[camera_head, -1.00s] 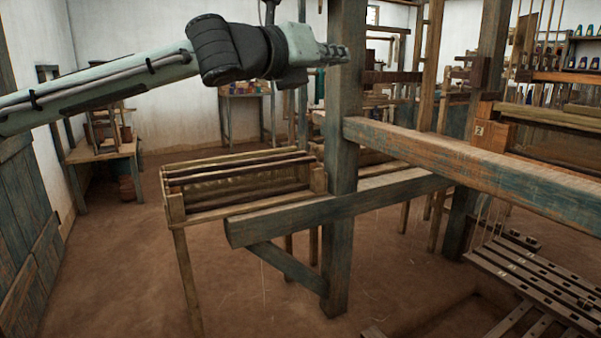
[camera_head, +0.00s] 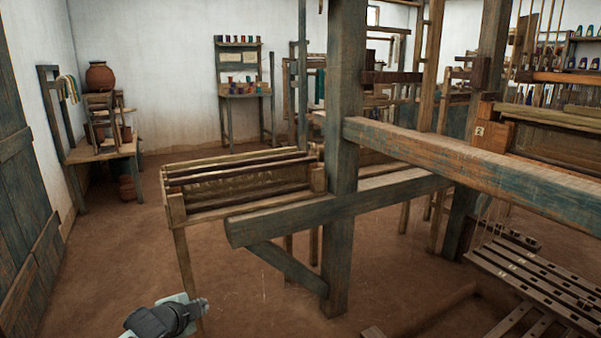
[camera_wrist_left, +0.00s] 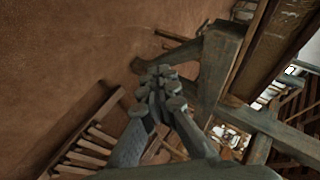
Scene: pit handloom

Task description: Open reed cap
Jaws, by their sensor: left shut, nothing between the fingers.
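My left gripper (camera_head: 201,304) is low at the bottom edge of the head view, left of the loom post's foot. It is shut and empty, and touches nothing that I can see. In the left wrist view its closed fingers (camera_wrist_left: 160,84) are in the middle, with the earth floor and loom timbers beyond. I cannot make out the reed cap for certain. A wooden loom assembly with long horizontal bars (camera_head: 545,116) stands at the right of the head view, far from the gripper. My right gripper is not in view.
A thick post (camera_head: 342,150) and a long blue-worn beam (camera_head: 480,175) stand between the gripper and the loom assembly. A slatted wooden frame (camera_head: 185,215) is left of the post. Treadle-like slats (camera_head: 530,275) lie low at right. The floor (camera_head: 120,250) at left is clear.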

